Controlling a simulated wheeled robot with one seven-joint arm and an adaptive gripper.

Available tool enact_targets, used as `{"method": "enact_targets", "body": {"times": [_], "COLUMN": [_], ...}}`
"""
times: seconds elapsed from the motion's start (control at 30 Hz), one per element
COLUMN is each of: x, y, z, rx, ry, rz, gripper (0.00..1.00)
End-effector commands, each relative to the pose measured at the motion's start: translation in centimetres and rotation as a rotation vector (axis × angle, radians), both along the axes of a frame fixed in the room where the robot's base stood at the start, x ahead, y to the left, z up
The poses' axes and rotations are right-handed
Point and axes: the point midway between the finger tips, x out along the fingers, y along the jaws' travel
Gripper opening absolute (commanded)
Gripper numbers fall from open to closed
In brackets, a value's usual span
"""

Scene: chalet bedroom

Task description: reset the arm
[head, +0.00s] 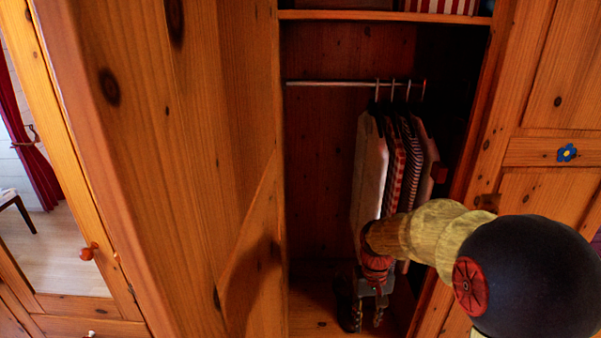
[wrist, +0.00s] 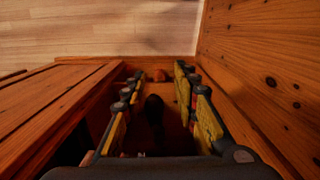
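My arm (head: 430,235) reaches in from the right, in front of the open wardrobe. My gripper (head: 366,320) points down low in the wardrobe opening, below the hanging clothes. In the wrist view its two yellow and dark fingers (wrist: 158,78) stand apart, one on each side, and I see nothing held between them. A dark shape and a small reddish-brown patch show between the fingers, too dim to name. From the head view I cannot tell whether the gripper touches the wardrobe.
Clothes (head: 396,165) hang from a rail (head: 330,84) close behind my arm. A wooden door (head: 190,150) stands left of the opening; a door with a red knob (head: 88,251) is at far left. In the wrist view wooden panels (wrist: 265,80) flank the gripper; pale floor (wrist: 100,30) lies beyond.

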Motion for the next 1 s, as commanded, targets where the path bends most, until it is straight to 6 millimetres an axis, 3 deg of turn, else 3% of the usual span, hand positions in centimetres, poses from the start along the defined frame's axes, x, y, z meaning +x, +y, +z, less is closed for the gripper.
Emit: {"method": "enact_targets", "body": {"times": [0.03, 0.2, 0.6, 0.8, 1.0], "x": [-1.5, -6.2, -16.7, -20.8, -23.1], "y": [-0.1, -0.3, -0.7, -0.9, -1.1], "z": [1.9, 6.2, 13.4, 16.3, 19.8], "rx": [0.002, 0.005, 0.015, 0.019, 0.021], "ry": [-0.019, -0.070, -0.224, -0.328, -0.455], "rz": [-0.003, -0.010, -0.025, -0.031, -0.035], "gripper": [0.29, 0.29, 0.29, 0.29, 0.29]}}
